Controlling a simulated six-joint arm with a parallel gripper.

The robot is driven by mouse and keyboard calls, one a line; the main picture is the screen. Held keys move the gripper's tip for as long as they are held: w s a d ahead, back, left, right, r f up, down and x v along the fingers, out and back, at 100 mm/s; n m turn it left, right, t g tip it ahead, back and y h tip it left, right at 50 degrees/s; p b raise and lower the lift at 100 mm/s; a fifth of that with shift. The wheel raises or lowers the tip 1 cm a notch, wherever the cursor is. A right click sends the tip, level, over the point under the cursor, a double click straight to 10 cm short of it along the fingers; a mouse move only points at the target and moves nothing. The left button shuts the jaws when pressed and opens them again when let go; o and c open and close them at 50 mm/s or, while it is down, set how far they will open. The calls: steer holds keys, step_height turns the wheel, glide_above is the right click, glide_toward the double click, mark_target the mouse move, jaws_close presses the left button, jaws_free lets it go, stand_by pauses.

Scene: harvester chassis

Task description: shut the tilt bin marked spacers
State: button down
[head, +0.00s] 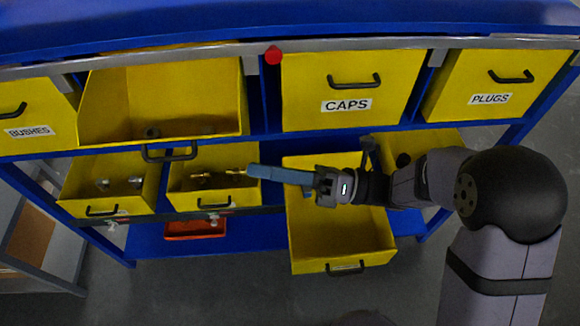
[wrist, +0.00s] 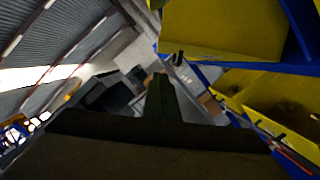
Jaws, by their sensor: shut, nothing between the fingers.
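No label reading spacers is legible in either view. A yellow tilt bin (head: 165,100) in the upper row, between BUSHES and CAPS, hangs tipped open. Its front with the black handle (head: 170,153) faces down and any label there is hidden. Below it, two open yellow bins (head: 90,206) and (head: 205,203) hold small metal and brass parts. A larger yellow bin (head: 340,240) stands open and empty below CAPS. My gripper (head: 252,171) is shut and empty, pointing left over the right end of the brass-parts bin. It also shows dark in the wrist view (wrist: 157,80).
The shut BUSHES (head: 28,110), CAPS (head: 345,90) and PLUGS (head: 490,85) bins flank the open one. Another yellow bin (head: 425,143) lies partly behind my arm. A red tray (head: 195,229) rests on the blue lower shelf.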

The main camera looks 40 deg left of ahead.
steer(key=shift+w+a+r+p, duration=0.2)
steer(key=shift+a+r+p, duration=0.35)
steer(key=shift+a+r, duration=0.35)
steer(key=shift+w+a+r+p, duration=0.2)
steer(key=shift+a+r+p, duration=0.4)
steer(key=shift+a, duration=0.45)
steer(key=shift+r, duration=0.1)
